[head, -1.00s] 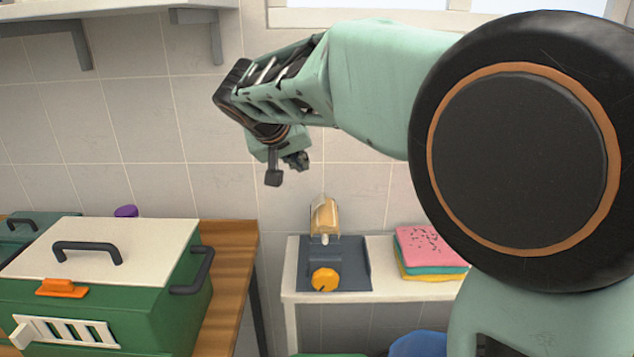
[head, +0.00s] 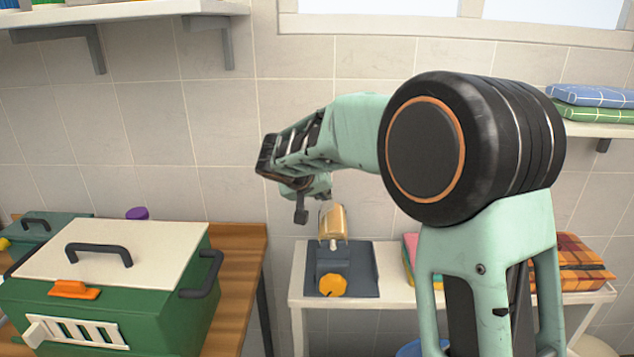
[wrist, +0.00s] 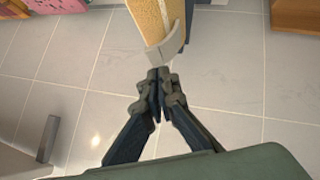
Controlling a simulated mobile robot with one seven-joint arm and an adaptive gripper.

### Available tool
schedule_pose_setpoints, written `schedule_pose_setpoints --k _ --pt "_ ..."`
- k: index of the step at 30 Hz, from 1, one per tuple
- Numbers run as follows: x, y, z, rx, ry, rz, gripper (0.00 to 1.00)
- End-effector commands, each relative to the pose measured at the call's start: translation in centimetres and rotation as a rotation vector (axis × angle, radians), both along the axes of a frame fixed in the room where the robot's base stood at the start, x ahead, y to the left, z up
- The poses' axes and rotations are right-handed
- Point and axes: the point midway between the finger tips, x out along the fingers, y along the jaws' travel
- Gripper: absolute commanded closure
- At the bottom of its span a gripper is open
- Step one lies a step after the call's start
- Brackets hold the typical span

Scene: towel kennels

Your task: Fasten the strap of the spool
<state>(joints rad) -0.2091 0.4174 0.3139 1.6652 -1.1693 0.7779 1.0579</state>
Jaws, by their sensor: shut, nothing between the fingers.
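A tan, rounded piece (head: 333,222), which looks like the spool, stands at the back of a dark grey holder (head: 362,262) with an orange knob (head: 333,285) in front, on a white table. I cannot make out a separate strap in the head view. My gripper (head: 301,216) is shut and empty, hanging just left of the tan piece in the picture. In the wrist view, the shut fingertips (wrist: 160,76) point at a tan piece (wrist: 150,16) with a curved grey band (wrist: 164,46) at its end. It may be the spool and its strap; I cannot tell whether the fingertips touch it.
A green crate (head: 165,318) with a cream lid (head: 150,255) and black handles stands on a wooden table (head: 240,250) at left. Folded cloths (head: 570,258) lie on the white table (head: 455,300) at right. Wall shelves hang at upper left and right.

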Motion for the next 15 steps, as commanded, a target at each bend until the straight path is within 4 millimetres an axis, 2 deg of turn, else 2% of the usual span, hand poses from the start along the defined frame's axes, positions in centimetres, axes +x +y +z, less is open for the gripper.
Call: schedule_pose_setpoints --k 5,15 --pt "-0.04 -0.41 -1.04 -0.001 0.001 0.0 1.0" --pt "-0.03 -0.44 -1.12 0.001 0.0 0.0 1.0"
